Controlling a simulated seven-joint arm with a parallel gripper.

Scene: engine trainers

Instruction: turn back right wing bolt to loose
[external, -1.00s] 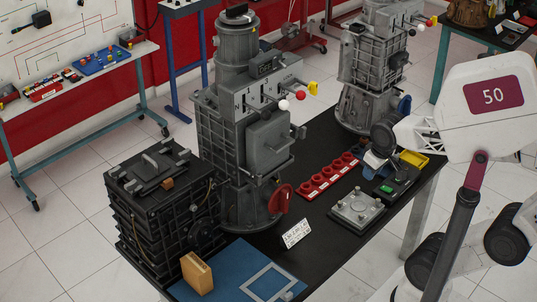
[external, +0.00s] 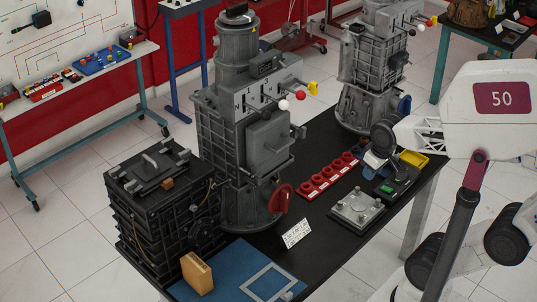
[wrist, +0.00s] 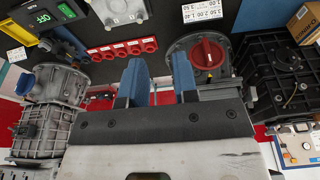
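My gripper (wrist: 158,78) shows two blue fingers apart with nothing between them in the wrist view. In the external view my gripper (external: 373,162) is low over the right part of the black bench, partly hidden by my own arm. A black ribbed case (external: 160,215) stands at the bench's left end, its lid (external: 150,168) bearing pale grey fittings near the corners. A small grey metal plate (external: 357,208) with upright fittings at its corners lies near the front edge; part of it shows in the wrist view (wrist: 122,8). I cannot tell which fitting is the named wing bolt.
A tall grey gearbox (external: 250,130) with levers and a red round part (external: 280,199) stands mid-bench. A second gearbox (external: 370,75) stands behind. Red holders (external: 328,176), a green-screened device (external: 390,187), a yellow tray (external: 413,159) and a blue mat (external: 225,268) lie around.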

